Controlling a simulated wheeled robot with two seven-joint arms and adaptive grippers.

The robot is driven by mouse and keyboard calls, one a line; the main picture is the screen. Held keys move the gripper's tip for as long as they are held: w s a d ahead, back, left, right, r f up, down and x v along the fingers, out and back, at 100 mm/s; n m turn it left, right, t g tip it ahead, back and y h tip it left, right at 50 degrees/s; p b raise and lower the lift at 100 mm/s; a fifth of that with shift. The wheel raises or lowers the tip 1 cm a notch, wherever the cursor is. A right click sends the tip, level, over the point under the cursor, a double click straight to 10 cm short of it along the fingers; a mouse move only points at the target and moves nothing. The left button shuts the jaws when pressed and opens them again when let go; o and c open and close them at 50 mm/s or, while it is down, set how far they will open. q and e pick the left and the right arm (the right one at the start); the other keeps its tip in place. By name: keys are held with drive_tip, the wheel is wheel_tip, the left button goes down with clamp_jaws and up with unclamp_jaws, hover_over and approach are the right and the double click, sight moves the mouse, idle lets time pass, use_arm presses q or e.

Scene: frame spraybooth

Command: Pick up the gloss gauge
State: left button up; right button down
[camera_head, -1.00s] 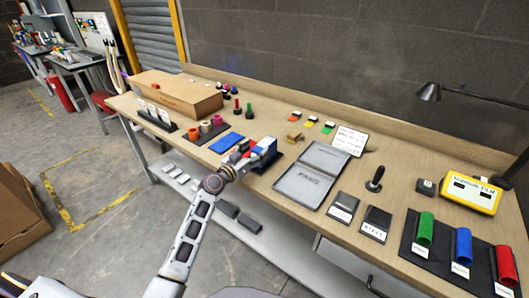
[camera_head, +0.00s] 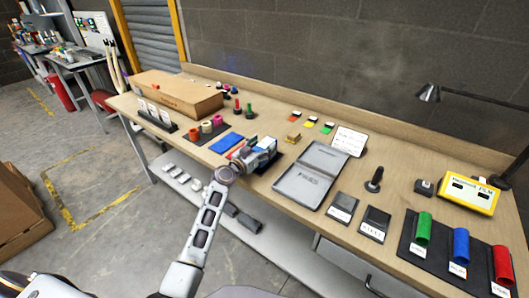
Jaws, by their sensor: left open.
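My left gripper (camera_head: 258,153) is open over the near middle of the workbench. It hangs at a small blue and white device (camera_head: 265,145) that I take to be the gloss gauge, on a dark blue mat (camera_head: 272,163). The gripper hides part of this device, and I cannot tell whether the fingers touch it. My right gripper is out of view.
A blue pad (camera_head: 226,143) lies left of the gripper, and a grey case (camera_head: 300,187) lies right of it. A cardboard box (camera_head: 178,95) is at the back left.

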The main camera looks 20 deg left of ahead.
use_arm(q)
drive_tip(key=shift+w+d, duration=0.1)
drive_tip(key=shift+w, duration=0.2)
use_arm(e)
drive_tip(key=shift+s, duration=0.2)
use_arm(q)
drive_tip(key=c, duration=1.4)
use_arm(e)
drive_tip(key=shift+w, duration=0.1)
use_arm(q)
drive_tip(key=shift+r, duration=0.15)
